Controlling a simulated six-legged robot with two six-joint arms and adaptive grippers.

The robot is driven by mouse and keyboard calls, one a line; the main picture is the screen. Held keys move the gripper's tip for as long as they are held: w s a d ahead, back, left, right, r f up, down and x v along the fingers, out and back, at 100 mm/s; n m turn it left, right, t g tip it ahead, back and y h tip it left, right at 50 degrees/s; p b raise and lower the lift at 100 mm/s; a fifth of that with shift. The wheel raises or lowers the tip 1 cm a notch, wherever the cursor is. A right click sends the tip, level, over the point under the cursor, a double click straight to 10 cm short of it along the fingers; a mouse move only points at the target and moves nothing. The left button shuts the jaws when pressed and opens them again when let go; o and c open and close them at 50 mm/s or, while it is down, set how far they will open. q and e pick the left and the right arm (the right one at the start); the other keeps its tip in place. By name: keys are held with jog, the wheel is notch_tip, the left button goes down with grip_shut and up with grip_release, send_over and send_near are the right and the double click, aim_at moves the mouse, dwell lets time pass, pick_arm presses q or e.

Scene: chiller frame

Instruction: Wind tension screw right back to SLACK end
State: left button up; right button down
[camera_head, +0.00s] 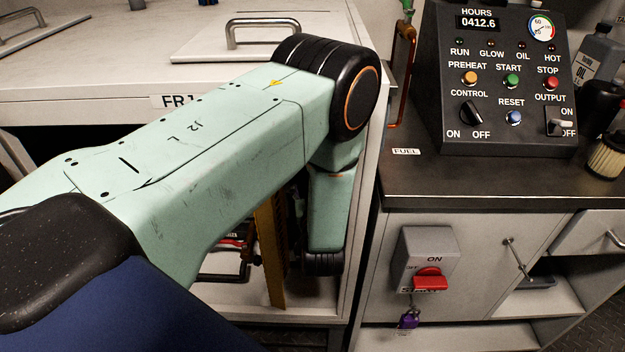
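I cannot make out the tension screw or a SLACK mark in the head view. My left arm comes in from the left, bends at a black joint, and its lower part hangs down in front of the opening of the light cabinet (358,220). The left gripper does not show. My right arm and gripper are out of the picture. Inside the opening, partly hidden by my arm, stands a yellow upright bar (270,255). Beside it are dark and red parts (237,243), too covered to identify.
A control panel (505,85) stands on the dark counter (470,178) at right. Below it are a red rotary switch (430,279) with a purple padlock (408,320) and a thin rod (518,258). A metal handle (262,24) stands on the cabinet's top. An oil bottle (600,52) and filter (608,157) are far right.

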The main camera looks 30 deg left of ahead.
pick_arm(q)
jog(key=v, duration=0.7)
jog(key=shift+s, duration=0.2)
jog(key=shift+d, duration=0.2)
